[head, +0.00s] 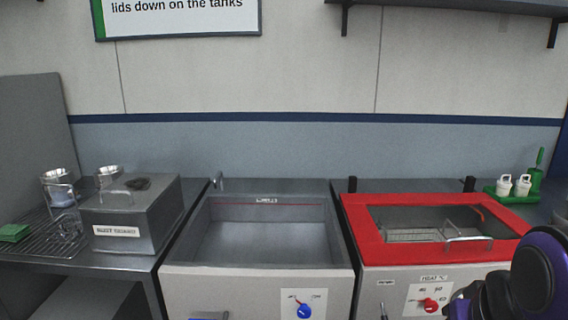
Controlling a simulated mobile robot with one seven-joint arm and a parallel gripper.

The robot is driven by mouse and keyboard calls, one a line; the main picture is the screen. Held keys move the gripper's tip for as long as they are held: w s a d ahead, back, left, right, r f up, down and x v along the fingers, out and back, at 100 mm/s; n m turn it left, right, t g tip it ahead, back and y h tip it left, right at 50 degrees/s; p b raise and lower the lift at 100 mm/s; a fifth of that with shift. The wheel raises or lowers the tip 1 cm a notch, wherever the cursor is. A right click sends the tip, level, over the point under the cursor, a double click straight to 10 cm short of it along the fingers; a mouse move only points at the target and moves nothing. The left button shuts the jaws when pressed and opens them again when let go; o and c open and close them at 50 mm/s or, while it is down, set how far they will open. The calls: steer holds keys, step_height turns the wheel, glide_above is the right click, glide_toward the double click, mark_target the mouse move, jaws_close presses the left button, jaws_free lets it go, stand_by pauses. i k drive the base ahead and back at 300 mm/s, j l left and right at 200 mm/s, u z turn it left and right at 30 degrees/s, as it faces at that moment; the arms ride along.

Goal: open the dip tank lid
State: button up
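A tank on the right (380,290) has a red-framed lid (365,232) with a clear window, lying flat and shut over its top. A wire basket (415,235) shows through the window. A metal bar handle (468,239) stands on the lid's front edge, right of its middle. Two dark hinge blocks (352,184) sit at its back edge. Purple and black links of my arm are at the lower right, in front of this tank's right side. My gripper's fingers are not in view.
An open grey basin (262,240) with a blue knob (304,310) stands left of the lidded tank. A handled metal box (135,217) is farther left. A green tray (510,195) with white bottles stands at back right. A shelf (450,5) hangs above.

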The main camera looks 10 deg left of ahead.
mark_target(133, 183)
steer(key=j+z, duration=0.3)
steer(key=j, duration=0.5)
steer(key=j+z, duration=0.1)
steer(key=j, duration=0.75)
steer(key=k+j+z, duration=0.1)
steer(key=j, duration=0.7)
steer(key=k, duration=0.05)
